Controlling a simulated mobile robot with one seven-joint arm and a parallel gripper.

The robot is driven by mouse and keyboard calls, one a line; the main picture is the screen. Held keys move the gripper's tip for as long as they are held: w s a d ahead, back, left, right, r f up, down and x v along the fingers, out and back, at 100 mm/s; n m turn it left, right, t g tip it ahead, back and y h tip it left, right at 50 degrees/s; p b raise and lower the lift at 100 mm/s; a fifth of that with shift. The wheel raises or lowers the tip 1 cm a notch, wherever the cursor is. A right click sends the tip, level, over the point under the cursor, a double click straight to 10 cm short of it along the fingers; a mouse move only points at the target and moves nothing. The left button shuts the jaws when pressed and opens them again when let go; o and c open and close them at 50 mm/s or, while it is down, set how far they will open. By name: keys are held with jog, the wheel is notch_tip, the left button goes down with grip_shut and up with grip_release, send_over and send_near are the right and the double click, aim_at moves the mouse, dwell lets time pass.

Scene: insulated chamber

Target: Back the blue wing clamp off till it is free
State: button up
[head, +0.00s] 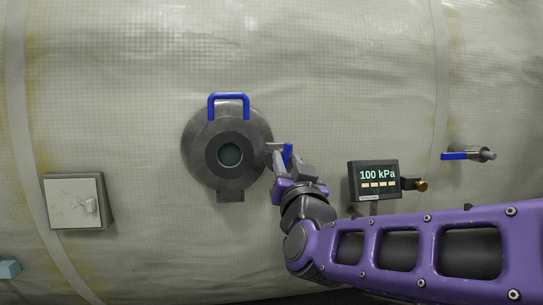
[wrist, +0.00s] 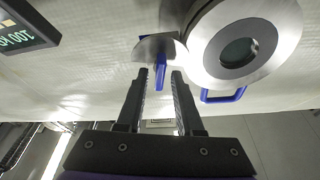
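The blue wing clamp (head: 288,151) sits at the right edge of a round metal hatch (head: 197,152) on the chamber wall. In the wrist view the blue wing (wrist: 160,74) hangs below a metal bracket (wrist: 158,48). My gripper (head: 289,164) is at the clamp, its fingers pointing at the wall. In the wrist view my gripper (wrist: 159,78) is open, with one finger on each side of the wing's lower end. Gaps show between the wing and both fingers. The fingers partly hide the clamp in the head view.
The hatch has a blue handle (head: 228,97) on top and a small round window (head: 229,154). A gauge reading 100 kPa (head: 374,180) is right of my gripper. A blue-levered valve (head: 460,156) is farther right, and a white switch box (head: 75,203) is at left.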

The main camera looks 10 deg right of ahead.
jog(key=s+p, duration=0.1)
jog(key=s, duration=0.5)
dwell(0.6)
jog(key=shift+o, duration=0.2)
dwell(0.4)
jog(key=shift+w+m+b, duration=0.15)
jog(key=shift+w+m, duration=0.85)
jog(key=shift+m, duration=5)
jog(key=shift+w+m+b, duration=0.2)
jog(key=shift+w+m, duration=0.8)
jog(key=shift+m, duration=5)
jog(key=shift+w+m+b, duration=0.15)
jog(key=shift+w+m, duration=0.85)
jog(key=shift+m, duration=5)
